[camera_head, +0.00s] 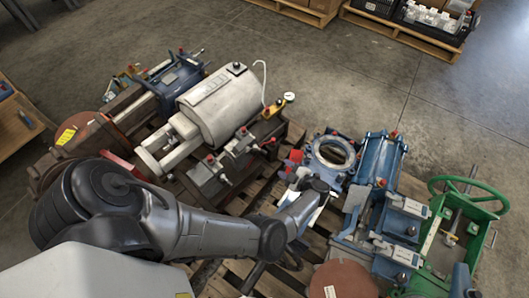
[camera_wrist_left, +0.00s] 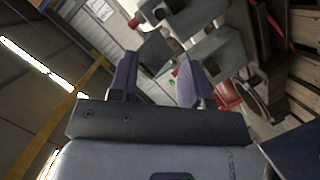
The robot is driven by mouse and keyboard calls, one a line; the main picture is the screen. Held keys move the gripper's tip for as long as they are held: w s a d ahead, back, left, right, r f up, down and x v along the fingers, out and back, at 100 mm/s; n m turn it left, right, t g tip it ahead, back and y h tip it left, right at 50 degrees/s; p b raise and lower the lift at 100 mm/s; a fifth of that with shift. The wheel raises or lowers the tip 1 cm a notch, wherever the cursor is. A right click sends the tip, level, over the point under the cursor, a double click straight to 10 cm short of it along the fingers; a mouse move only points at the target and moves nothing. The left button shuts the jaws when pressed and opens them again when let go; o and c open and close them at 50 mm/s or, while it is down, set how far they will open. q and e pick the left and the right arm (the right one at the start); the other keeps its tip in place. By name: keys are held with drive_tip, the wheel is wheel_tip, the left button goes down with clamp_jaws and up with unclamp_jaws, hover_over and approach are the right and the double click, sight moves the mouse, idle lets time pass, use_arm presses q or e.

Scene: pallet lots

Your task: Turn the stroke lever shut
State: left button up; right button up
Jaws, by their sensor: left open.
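My left arm comes in from the left over the pallet. A grey metal fitting (camera_wrist_left: 205,50) lies beyond the fingertips, and a red part (camera_wrist_left: 229,95) is just right of the right finger. A small red-tipped lever (camera_head: 267,142) shows on the grey machine's side. I cannot tell which part is the stroke lever.
A blue twin-cylinder machine (camera_head: 378,160) and a green frame with a handwheel (camera_head: 468,190) stand to the right. A brown disc (camera_head: 343,280) lies at the bottom. Pallets with bins (camera_head: 430,22) stand at the back. The concrete floor between is clear.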

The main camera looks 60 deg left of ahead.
sight(267, 154)
use_arm(q)
drive_tip(key=b+x, duration=0.3)
drive_tip(key=x, duration=0.9)
drive_tip(key=shift+b, duration=0.35)
drive_tip(key=shift+x, duration=0.75)
drive_tip(key=shift+r, duration=0.1)
clamp_jaws()
